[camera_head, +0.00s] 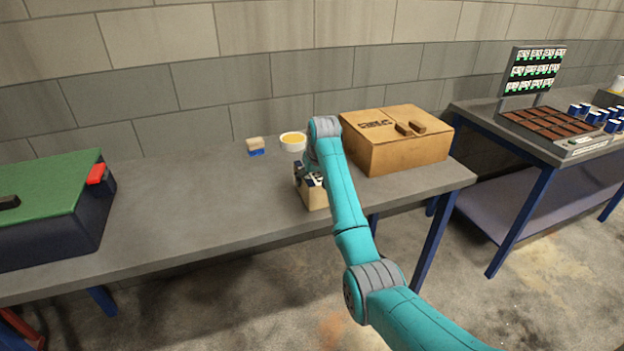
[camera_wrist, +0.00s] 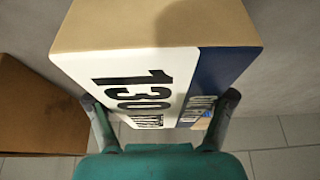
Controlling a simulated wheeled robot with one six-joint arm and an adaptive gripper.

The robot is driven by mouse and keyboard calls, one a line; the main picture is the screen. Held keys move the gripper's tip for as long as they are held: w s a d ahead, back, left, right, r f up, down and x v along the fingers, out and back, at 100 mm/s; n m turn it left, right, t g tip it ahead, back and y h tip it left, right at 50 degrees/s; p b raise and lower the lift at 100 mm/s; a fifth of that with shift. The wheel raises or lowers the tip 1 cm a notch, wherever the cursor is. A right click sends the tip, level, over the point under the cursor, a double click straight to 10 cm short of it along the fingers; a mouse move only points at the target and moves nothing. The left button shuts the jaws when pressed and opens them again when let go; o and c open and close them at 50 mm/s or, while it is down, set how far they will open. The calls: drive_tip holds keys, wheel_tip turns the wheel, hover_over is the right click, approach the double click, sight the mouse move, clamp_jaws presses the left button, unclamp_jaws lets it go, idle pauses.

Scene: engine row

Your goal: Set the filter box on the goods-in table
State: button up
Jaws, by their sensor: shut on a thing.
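A small tan filter box (camera_head: 314,197) is at the front part of the grey table (camera_head: 200,210), partly hidden behind my arm. In the wrist view the filter box (camera_wrist: 150,25) shows close up, with a tan top and a white and dark-blue label reading 130. My gripper (camera_head: 312,179) is shut on it; in the wrist view a finger of my gripper (camera_wrist: 160,100) is on each side of the box. I cannot tell whether the box touches the table top or hangs just above it.
A large brown carton (camera_head: 395,150) stands just right of my gripper. Behind are a yellow-filled bowl (camera_head: 293,141) and a small tan and blue block (camera_head: 255,147). A green-topped case (camera_head: 50,200) stands at the left. The table between is clear.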

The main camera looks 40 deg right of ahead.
drive_tip(key=o, duration=1.7)
drive_tip(key=shift+f, duration=0.1)
drive_tip(key=shift+c, duration=0.2)
drive_tip(key=v, duration=1.2)
drive_tip(key=shift+s, duration=0.1)
